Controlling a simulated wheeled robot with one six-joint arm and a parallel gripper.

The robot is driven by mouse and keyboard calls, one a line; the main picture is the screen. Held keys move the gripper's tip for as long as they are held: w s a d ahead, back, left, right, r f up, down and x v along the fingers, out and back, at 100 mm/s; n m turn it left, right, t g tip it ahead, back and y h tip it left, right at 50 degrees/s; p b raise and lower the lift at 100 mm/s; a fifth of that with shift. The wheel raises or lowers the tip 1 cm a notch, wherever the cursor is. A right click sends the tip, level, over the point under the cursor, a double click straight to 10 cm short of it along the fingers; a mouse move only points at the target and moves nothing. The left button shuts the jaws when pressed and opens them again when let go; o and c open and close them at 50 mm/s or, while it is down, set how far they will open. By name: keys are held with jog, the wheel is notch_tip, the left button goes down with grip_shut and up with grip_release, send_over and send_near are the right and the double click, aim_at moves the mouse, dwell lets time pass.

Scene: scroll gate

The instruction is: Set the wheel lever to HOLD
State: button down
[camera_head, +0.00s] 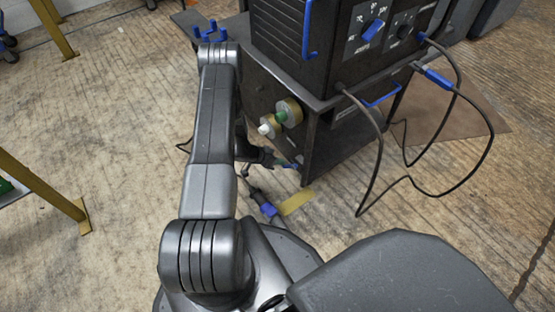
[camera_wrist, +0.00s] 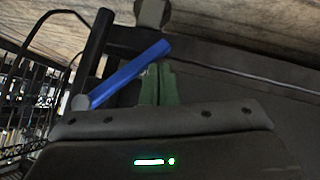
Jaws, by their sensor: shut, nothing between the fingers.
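A blue lever bar (camera_wrist: 128,75) with a round grey end at its lower left slants up to the right in the wrist view. It lies beside a dark frame post. My gripper (camera_wrist: 160,66) shows as two green fingers side by side, shut with nothing between them. The fingertips are right at the lower edge of the bar near its upper right end; I cannot tell whether they touch it. In the head view my arm reaches down beside the black cart (camera_head: 325,103), and the gripper is mostly hidden. No HOLD mark is readable.
A black machine with a blue knob (camera_head: 373,31) and a blue handle (camera_head: 308,28) stands on the cart. Black cables loop down at the cart's right. A yellow-legged table (camera_head: 45,188) stands at left.

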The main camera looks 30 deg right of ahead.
jog(key=shift+s+f+b, duration=0.3)
jog(key=shift+f, duration=0.2)
jog(key=shift+s+f+b, duration=0.25)
jog(key=shift+f+b, duration=0.05)
jog(key=shift+f, duration=0.15)
jog(key=shift+s+d+f+b, duration=0.1)
jog(key=shift+s+f+b, duration=0.4)
jog(key=shift+s, duration=0.1)
jog(key=shift+s, duration=0.1)
jog(key=p+v, duration=0.4)
jog(key=v, duration=0.9)
jog(key=shift+a+r, duration=0.25)
jog(key=b+x, duration=0.3)
jog(key=x, duration=0.6)
jog(key=w+d+r+p, duration=0.2)
jog(key=d+r+p, duration=0.1)
jog(key=p, duration=0.1)
jog(key=shift+w, duration=0.35)
